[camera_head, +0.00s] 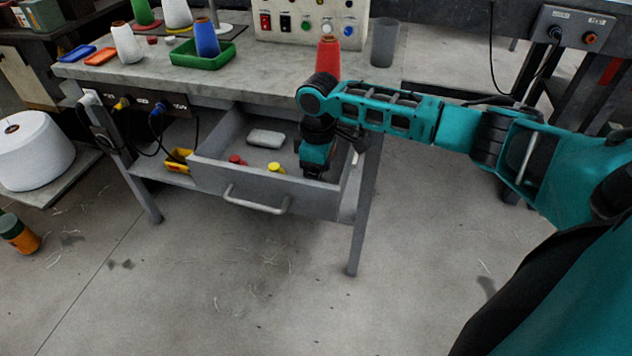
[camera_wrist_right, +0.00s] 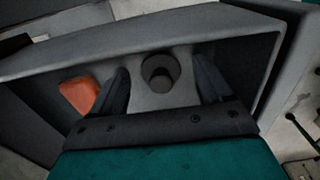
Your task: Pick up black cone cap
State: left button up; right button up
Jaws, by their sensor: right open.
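The black cone cap (camera_wrist_right: 160,72) is a small dark, round, hollow-looking piece on the grey drawer floor. In the right wrist view it lies between the two spread fingers of my right gripper (camera_head: 313,172), with a gap on each side. In the head view my right gripper points down into the right end of the open drawer (camera_head: 250,179). The cap is hidden there by the gripper and arm. The exact height of the fingertips over the floor is hard to tell. My left gripper is not in view.
The drawer also holds a red cap (camera_head: 237,159), a yellow cap (camera_head: 276,168) and a pale block (camera_head: 265,137). An orange piece (camera_wrist_right: 80,96) lies left of the fingers in the wrist view. The drawer walls are close. The workbench (camera_head: 270,78) with cones stands above.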

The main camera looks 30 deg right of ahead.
jog(key=c, duration=1.1)
jog(key=shift+r, duration=0.1)
